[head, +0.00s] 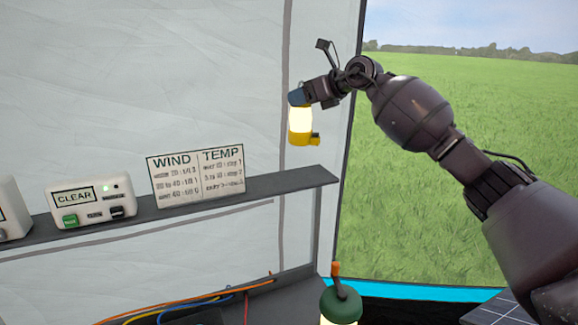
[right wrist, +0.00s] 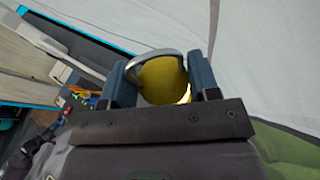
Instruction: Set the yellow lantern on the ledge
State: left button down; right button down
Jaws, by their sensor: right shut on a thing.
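The yellow lantern (head: 301,125) has a glowing body and a yellow base, and hangs upright in the head view. My right gripper (head: 299,97) is shut on its upper part and holds it in the air above the right end of the ledge. In the right wrist view the lantern's yellow top (right wrist: 162,80) and its pale handle loop sit between the two blue fingers of the gripper. The ledge (head: 275,186) is a dark grey shelf along the tent wall. A clear gap shows between lantern and ledge. My left gripper is not in view.
A WIND/TEMP card (head: 198,178) and a white CLEAR box (head: 92,202) stand on the ledge, left of the lantern. The ledge's right end is bare. A green-topped lantern (head: 341,303) stands below. Orange, blue and yellow cables (head: 190,303) lie at the bottom.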

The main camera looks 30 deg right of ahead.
aim_at(311, 132)
notch_tip(311, 132, down, 5)
jog(key=shift+s+p, duration=0.1)
jog(key=shift+p, duration=0.25)
jog(key=shift+f+p, duration=0.3)
jog(key=shift+f, duration=2)
jog(key=shift+c, duration=1.8)
grip_release()
jog(key=shift+f, duration=0.1)
